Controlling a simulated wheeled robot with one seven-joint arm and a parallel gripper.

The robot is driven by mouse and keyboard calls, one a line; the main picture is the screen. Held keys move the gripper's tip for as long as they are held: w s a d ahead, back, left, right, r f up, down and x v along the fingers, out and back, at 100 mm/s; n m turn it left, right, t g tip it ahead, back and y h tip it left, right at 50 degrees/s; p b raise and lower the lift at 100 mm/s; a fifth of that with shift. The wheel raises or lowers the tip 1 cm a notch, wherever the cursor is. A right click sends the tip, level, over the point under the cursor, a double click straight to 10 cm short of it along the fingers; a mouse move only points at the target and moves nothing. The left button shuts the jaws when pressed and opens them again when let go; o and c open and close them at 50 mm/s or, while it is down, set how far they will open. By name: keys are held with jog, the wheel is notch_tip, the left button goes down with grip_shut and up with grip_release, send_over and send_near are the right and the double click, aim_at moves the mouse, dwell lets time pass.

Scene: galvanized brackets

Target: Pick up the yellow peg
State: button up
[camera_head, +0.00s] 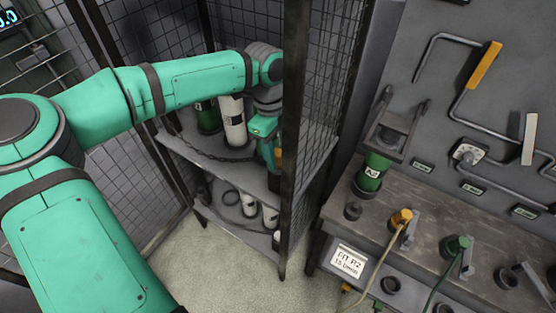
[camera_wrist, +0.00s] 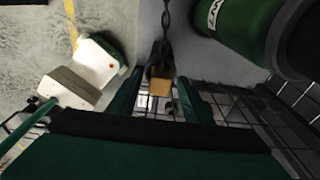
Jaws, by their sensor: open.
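The yellow peg (camera_wrist: 161,82) is a small orange-yellow block at the end of a dark chain (camera_wrist: 166,22) in the wrist view. It appears between the two green fingers of my gripper (camera_wrist: 159,80), which are open with gaps on both sides. In the head view my gripper (camera_head: 268,148) points down inside the wire cage, beside its front post. A small patch of the yellow peg (camera_head: 278,156) shows beside the gripper, partly hidden by the post. The chain (camera_head: 205,152) hangs across the front of the cage's shelf. I cannot tell whether the fingers touch the peg.
A white cylinder (camera_head: 233,122) and a green one (camera_head: 208,117) stand behind the chain. The cage's dark post (camera_head: 293,120) is close on the gripper's right. A workbench (camera_head: 440,222) with a green canister (camera_head: 372,172) and yellow-topped fitting (camera_head: 401,217) stands right.

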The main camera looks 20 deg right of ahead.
aim_at(278, 152)
jog(key=shift+c, duration=0.6)
grip_shut()
notch_tip(278, 152, up, 10)
jog(key=shift+r, duration=0.1)
